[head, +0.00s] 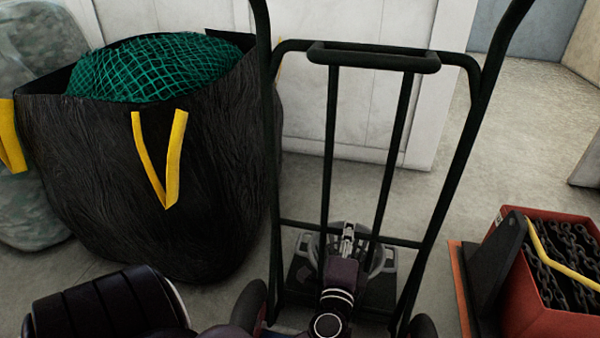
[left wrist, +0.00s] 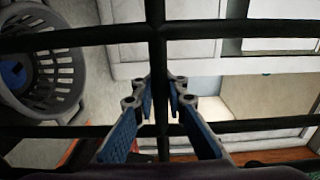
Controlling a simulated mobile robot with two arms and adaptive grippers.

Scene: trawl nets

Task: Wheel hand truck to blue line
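The hand truck (head: 443,190) stands upright in front of me, a dark tubular frame with a top handle and two inner uprights. Its dark wheels show at the bottom edge. My left gripper (head: 348,238) reaches in low between the inner uprights, at the lower crossbar. In the left wrist view, the fingers of my left gripper (left wrist: 160,92) close in from both sides on a bar of the hand truck (left wrist: 158,55), with no clear gap. My right gripper is out of view. No blue line shows in either view.
A large black bag (head: 85,160) with yellow straps and green net stands close on the left. A red crate of chain (head: 545,315) is at the right. A grey basket (head: 384,262) shows behind the truck's lower frame. White panels (head: 365,115) stand behind; floor (head: 520,130) is open behind right.

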